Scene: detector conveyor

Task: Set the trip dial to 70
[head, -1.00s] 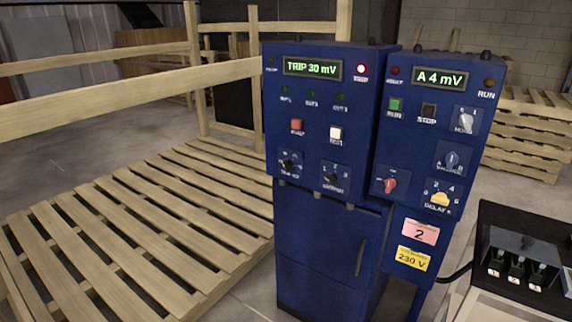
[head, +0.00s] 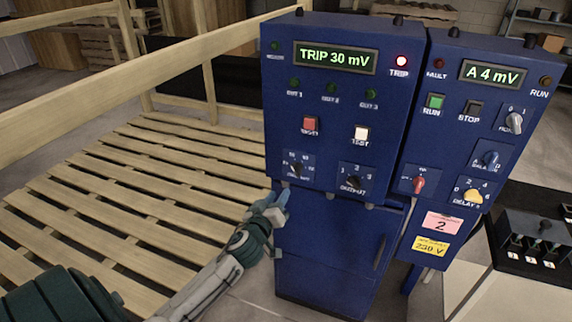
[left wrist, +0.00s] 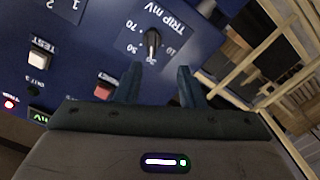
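The trip dial (head: 297,170) is a black knob on a blue plate at the lower left of the left cabinet. In the left wrist view the trip dial (left wrist: 152,44) shows upside down, marked TRIP mV with 10, 30, 50 and 70 around it. The display (head: 335,58) reads TRIP 30 mV. My left gripper (head: 280,198) is just below and left of the dial in the head view. In the left wrist view its two blue fingers (left wrist: 158,82) are apart and empty, with the dial beyond their tips. My right gripper is not in view.
The output dial (head: 354,181) sits to the right of the trip dial. Red (head: 310,124) and white TEST (head: 361,134) buttons are above. A second blue panel (head: 470,120) stands at right. A wooden pallet platform (head: 120,200) with rails lies at left.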

